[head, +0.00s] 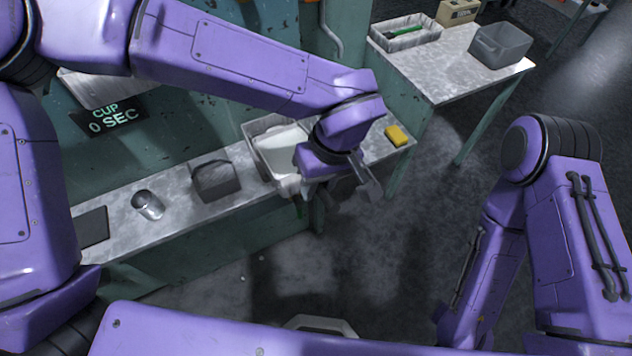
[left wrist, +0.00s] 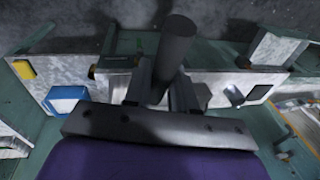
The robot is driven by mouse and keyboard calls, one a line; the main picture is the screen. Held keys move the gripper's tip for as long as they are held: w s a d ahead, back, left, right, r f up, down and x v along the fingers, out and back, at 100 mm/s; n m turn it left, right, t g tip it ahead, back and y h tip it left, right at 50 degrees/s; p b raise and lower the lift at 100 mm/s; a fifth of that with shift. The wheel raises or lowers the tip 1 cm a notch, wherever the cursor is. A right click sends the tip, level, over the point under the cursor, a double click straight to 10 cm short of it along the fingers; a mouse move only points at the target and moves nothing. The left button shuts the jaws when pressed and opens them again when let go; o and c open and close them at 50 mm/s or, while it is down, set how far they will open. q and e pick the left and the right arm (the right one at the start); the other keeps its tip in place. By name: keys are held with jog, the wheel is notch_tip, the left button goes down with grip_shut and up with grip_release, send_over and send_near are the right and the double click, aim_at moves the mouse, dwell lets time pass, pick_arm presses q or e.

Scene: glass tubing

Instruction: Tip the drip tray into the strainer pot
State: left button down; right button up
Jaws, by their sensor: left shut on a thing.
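My left gripper (head: 362,180) is over the front edge of the long counter, right of a grey tub. In the left wrist view its fingers (left wrist: 163,88) are closed around a dark grey cylindrical thing (left wrist: 177,42). Only part of that thing shows, so I cannot tell whether it is the drip tray's or the pot's. In the head view the gripper and wrist mostly hide it. A dark grey boxy container (head: 216,182) stands on the counter, left of the tub. I cannot tell for sure which thing is the drip tray or the strainer pot. My right gripper is out of view.
The grey tub (head: 251,130) holds something white. A metal cup (head: 148,205) and a dark flat plate (head: 91,227) are farther left. A yellow sponge (head: 397,135) lies at the counter's right end. A side table (head: 440,75) carries a grey bin (head: 500,45).

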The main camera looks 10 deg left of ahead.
pick_arm(q)
jog(key=shift+w+a+r+g+h+p, duration=0.1)
jog(key=shift+w+r+g+h+p, duration=0.1)
jog(key=shift+r+p, duration=0.45)
jog(key=shift+w+a+r+g+h+p, duration=0.1)
jog(key=shift+r+g+p, duration=0.15)
jog(key=shift+p, duration=0.7)
jog(key=shift+w+r, duration=0.1)
jog(key=shift+r, duration=0.05)
jog(key=shift+g+h, duration=0.6)
jog(key=shift+g, duration=0.25)
jog(key=shift+w+a+r, duration=0.2)
jog(key=shift+w+r, duration=0.05)
jog(key=shift+r, duration=0.35)
jog(key=shift+w+a+r, duration=0.15)
jog(key=shift+w+r, duration=0.15)
jog(key=shift+r, duration=0.35)
jog(key=shift+w+a+r, duration=0.2)
jog(key=shift+w+r, duration=0.05)
jog(key=shift+r, duration=0.35)
jog(key=w+a+r+g+h, duration=0.2)
jog(key=w+a+r+g, duration=0.1)
jog(key=r, duration=0.3)
jog(key=shift+w+m, duration=0.3)
jog(key=shift+w, duration=0.5)
jog(key=shift+a, duration=0.1)
